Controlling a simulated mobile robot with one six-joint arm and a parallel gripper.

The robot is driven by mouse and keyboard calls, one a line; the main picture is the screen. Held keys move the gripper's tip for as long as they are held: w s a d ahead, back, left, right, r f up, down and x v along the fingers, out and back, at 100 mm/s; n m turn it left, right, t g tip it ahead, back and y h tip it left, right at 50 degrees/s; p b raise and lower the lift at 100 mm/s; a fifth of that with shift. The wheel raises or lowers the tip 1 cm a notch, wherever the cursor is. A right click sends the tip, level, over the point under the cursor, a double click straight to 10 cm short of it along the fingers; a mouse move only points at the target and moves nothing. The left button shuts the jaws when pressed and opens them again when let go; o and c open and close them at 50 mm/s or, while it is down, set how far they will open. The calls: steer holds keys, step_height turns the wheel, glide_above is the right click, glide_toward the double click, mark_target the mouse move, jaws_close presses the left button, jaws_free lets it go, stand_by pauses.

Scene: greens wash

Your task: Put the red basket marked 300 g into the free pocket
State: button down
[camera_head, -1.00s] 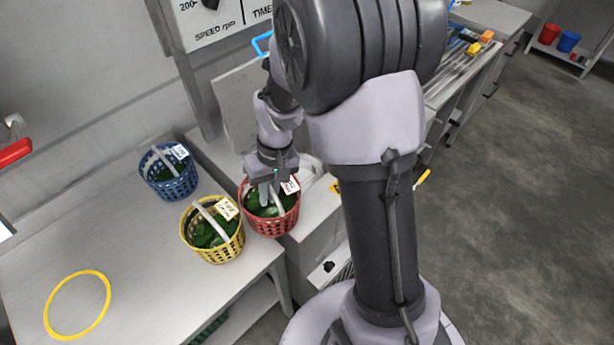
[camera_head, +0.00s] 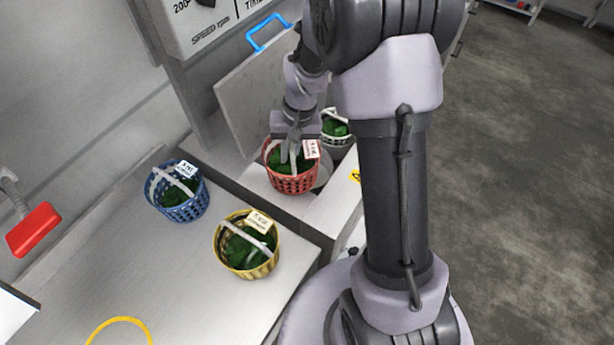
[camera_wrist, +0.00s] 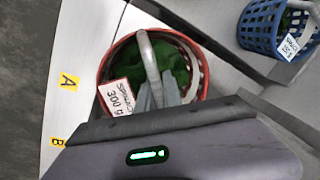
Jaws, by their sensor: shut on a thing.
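The red basket (camera_head: 291,181) holds green leaves and has a white tag; in the wrist view the red basket (camera_wrist: 107,73) shows its tag reading 300 g. My gripper (camera_head: 291,152) is shut on its pale handle, with the fingers also visible in the wrist view (camera_wrist: 157,97). The basket hangs upright over the machine's opening (camera_head: 325,172), left of a white basket (camera_head: 338,138) with greens inside the machine. The pocket under the red basket is mostly hidden. Yellow labels A (camera_wrist: 68,81) and B (camera_wrist: 57,142) mark the rim.
A blue basket (camera_head: 178,207) and a yellow basket (camera_head: 236,268) stand on the steel table (camera_head: 180,270). The machine's lid (camera_head: 245,105) with a blue handle (camera_head: 268,33) stands raised behind. A yellow ring (camera_head: 120,322) marks the table at the front.

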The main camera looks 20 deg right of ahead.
steer(key=w+d+f+m+t+h+p, duration=0.1)
steer(key=w+d+f+m+p, duration=0.15)
steer(key=w+d+m, duration=0.55)
step_height(320, 180, down, 16)
steer(key=b, duration=0.7)
steer(key=shift+w+a+r, duration=0.2)
steer(key=shift+f+b, duration=0.15)
steer(key=shift+b, duration=0.2)
steer(key=c, duration=1.8)
jaws_free()
steer(key=o, duration=0.3)
